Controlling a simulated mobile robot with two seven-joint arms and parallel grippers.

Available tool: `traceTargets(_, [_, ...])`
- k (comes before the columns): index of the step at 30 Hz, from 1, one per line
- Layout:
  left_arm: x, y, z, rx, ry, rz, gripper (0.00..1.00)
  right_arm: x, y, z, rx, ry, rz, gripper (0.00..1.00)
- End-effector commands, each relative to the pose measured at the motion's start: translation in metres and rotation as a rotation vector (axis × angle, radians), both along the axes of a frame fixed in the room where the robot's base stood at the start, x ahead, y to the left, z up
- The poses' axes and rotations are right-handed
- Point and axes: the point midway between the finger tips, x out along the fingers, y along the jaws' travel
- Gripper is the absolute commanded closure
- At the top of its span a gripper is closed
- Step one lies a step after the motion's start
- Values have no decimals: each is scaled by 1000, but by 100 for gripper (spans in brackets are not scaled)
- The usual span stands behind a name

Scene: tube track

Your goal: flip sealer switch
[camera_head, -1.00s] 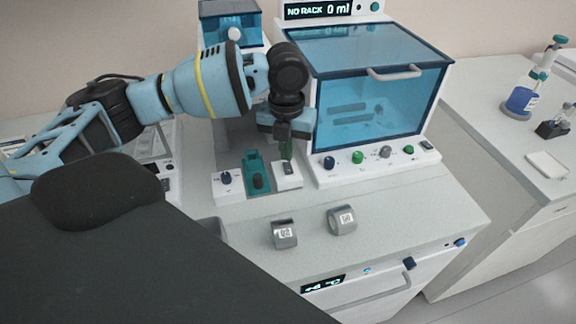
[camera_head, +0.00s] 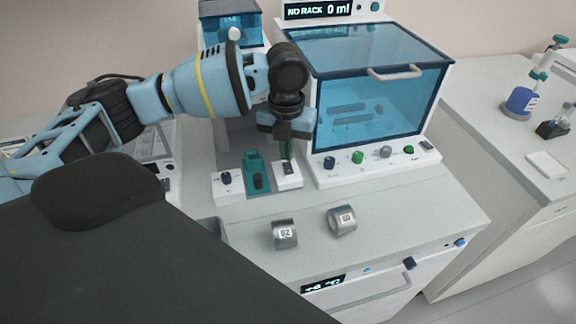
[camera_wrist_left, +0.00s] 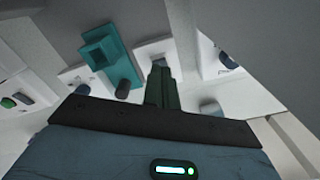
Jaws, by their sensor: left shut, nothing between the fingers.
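The sealer is the low white unit (camera_head: 228,191) with a teal holder (camera_head: 254,168) in its middle and a dark knob on its left part. Its right white part (camera_head: 288,181) carries a small dark switch (camera_head: 288,170). My left gripper (camera_head: 286,155) is shut and empty, pointing down just above the switch. In the left wrist view the shut green fingers (camera_wrist_left: 161,85) reach over the white switch block (camera_wrist_left: 155,50) beside the teal holder (camera_wrist_left: 108,50). My right gripper is out of view.
A cabinet with a blue transparent door (camera_head: 385,105) and front knobs stands close to the right. Two grey labelled rings (camera_head: 285,234) (camera_head: 342,220) stand on the counter in front. The counter between (camera_head: 400,195) is clear.

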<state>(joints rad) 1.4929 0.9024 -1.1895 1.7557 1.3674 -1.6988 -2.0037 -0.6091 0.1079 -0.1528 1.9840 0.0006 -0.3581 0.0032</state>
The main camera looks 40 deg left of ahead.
Motion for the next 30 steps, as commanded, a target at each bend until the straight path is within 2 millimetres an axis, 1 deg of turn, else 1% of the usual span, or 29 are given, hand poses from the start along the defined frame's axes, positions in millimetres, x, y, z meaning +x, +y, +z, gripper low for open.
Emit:
traceTargets(14, [0, 0, 0, 0, 0, 0, 100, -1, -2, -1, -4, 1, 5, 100])
traceTargets(30, [0, 0, -7, 0, 0, 0, 100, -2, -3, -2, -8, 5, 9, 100])
